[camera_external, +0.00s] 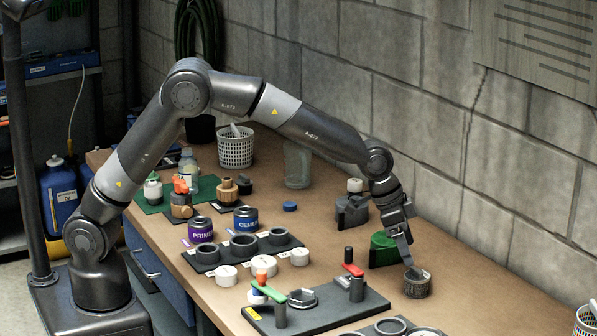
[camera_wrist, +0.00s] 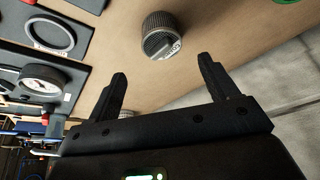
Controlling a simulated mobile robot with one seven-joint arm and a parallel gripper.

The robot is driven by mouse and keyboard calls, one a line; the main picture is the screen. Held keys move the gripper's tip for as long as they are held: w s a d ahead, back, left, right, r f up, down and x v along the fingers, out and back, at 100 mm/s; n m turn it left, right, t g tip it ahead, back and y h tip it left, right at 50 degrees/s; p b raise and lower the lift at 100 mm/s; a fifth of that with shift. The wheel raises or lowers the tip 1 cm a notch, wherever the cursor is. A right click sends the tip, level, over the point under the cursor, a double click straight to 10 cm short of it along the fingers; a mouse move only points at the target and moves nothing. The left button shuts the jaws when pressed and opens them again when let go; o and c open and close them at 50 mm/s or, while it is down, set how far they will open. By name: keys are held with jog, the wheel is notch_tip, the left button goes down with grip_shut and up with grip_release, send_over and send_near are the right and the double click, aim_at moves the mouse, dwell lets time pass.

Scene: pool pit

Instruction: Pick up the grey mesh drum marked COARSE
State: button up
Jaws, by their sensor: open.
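A small grey mesh drum (camera_external: 417,284) stands on the bench near the wall side, right of the dark valve board. My gripper (camera_external: 409,262) is right above the drum in the external view. In the wrist view my gripper (camera_wrist: 162,78) has its two black fingers spread wide, with the drum beyond the tips and between their lines. Nothing is held.
A dark board (camera_external: 318,312) with green and red handles lies left of the drum. A green block (camera_external: 383,250) stands just behind it. The block wall (camera_external: 500,190) runs along the right. Bare bench top (camera_external: 470,300) lies to the right.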

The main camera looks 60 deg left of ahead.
aim_at(414, 268)
jog(key=x, duration=0.9)
jog(key=shift+a+f, duration=0.25)
jog(key=shift+f, duration=0.05)
jog(key=shift+c, duration=0.3)
jog(key=c, duration=1)
jog(key=shift+r, duration=0.15)
